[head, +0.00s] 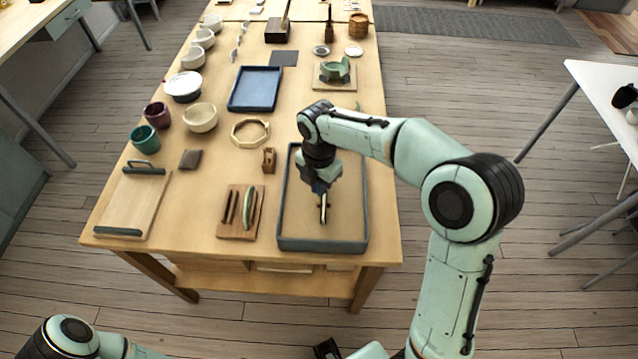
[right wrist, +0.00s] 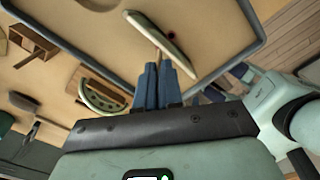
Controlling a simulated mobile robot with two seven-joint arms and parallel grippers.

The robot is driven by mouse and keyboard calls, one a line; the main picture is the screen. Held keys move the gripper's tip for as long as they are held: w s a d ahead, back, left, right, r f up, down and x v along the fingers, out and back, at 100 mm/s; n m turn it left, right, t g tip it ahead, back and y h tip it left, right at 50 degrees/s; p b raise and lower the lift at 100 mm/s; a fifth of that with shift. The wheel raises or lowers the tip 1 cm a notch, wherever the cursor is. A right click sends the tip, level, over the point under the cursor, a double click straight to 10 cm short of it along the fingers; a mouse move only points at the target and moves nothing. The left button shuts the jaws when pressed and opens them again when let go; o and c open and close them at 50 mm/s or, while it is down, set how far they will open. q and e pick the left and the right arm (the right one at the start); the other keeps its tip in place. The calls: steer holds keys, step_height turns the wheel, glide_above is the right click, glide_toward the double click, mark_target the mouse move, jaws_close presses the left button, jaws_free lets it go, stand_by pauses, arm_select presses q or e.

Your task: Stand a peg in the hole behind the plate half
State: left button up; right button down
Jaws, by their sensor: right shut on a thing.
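My right gripper (head: 320,188) points down over the sand-coloured tray with a grey rim (head: 284,215). In the right wrist view its blue fingers (right wrist: 158,68) are shut on a thin pale peg (right wrist: 157,55), whose tip shows just past the fingertips. A plate half (right wrist: 160,45) stands edge-on in the tray, close beside the peg; in the head view it shows as a pale, dark-edged strip (head: 323,209) just below the gripper. A small dark red spot (right wrist: 171,35) lies on the tray floor beyond the plate half; I cannot tell whether it is the hole.
A wooden rack (head: 232,228) with a green curved piece stands left of the tray. A small wooden block tool (head: 268,160) and an octagonal frame (head: 250,131) are near its back left. Most of the tray floor is bare.

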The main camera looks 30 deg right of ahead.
steer(key=shift+f, duration=0.3)
stand_by(0.7)
arm_select(q)
steer(key=shift+s+f+b, duration=0.2)
steer(key=shift+f+b, duration=0.15)
steer(key=shift+f, duration=0.05)
arm_select(e)
steer(key=shift+f, duration=1)
stand_by(0.4)
steer(key=c, duration=0.7)
jaws_free()
steer(key=shift+c, duration=0.2)
steer(key=shift+r, duration=0.1)
steer(key=shift+r+p, duration=1.85)
steer(key=shift+r, duration=1.1)
arm_select(q)
steer(key=w+r, duration=0.2)
steer(key=r, duration=0.1)
steer(key=w+r, duration=0.1)
steer(key=shift+r, duration=0.35)
